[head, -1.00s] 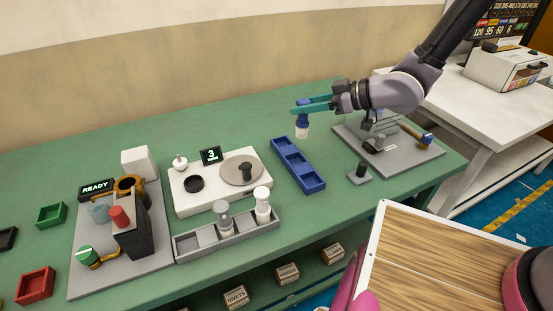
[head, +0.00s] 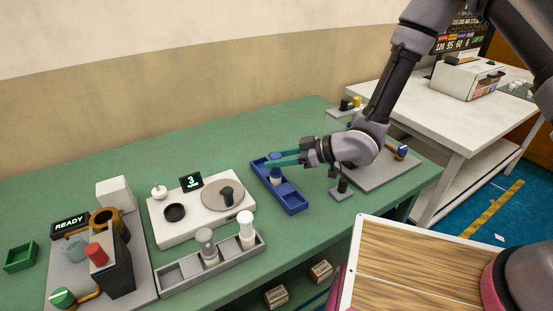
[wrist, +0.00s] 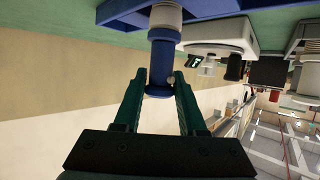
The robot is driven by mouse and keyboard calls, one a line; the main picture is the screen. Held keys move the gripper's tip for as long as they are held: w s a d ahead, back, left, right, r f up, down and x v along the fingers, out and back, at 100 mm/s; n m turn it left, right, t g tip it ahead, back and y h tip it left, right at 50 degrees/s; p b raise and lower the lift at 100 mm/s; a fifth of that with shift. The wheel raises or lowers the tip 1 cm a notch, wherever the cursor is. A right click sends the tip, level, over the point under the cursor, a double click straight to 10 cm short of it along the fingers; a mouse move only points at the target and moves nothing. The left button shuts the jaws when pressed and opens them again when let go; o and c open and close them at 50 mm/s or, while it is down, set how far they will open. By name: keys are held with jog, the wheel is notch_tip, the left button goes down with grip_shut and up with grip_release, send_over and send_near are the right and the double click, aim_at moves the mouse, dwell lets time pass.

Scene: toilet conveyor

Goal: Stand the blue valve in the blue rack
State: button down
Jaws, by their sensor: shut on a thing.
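The blue valve (head: 275,172) is upright, with a blue upper body and a white lower part. My gripper (head: 273,160) is shut on its upper body, with one green finger on each side. In the wrist view the blue valve (wrist: 162,62) stands between the fingers (wrist: 158,86), its white end toward the blue rack (wrist: 120,12). In the head view the blue rack (head: 293,204) lies under my gripper, and the valve is over or in one of its rear or middle compartments. Whether it touches the compartment floor is hidden.
A grey rack (head: 175,284) with a grey and a white valve stands front left. A white station (head: 190,229) with a disc and a "3" display is left of the blue rack. A small grey stand (head: 342,192) is close on the right, before a grey fixture plate (head: 385,173).

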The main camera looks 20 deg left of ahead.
jog(key=shift+f, duration=0.15)
jog(key=shift+c, duration=2.4)
grip_release()
jog(key=shift+d+r, duration=0.1)
jog(key=shift+r, duration=0.15)
jog(key=v, duration=1.1)
jog(key=shift+d+r, duration=0.15)
jog(key=shift+d, duration=0.15)
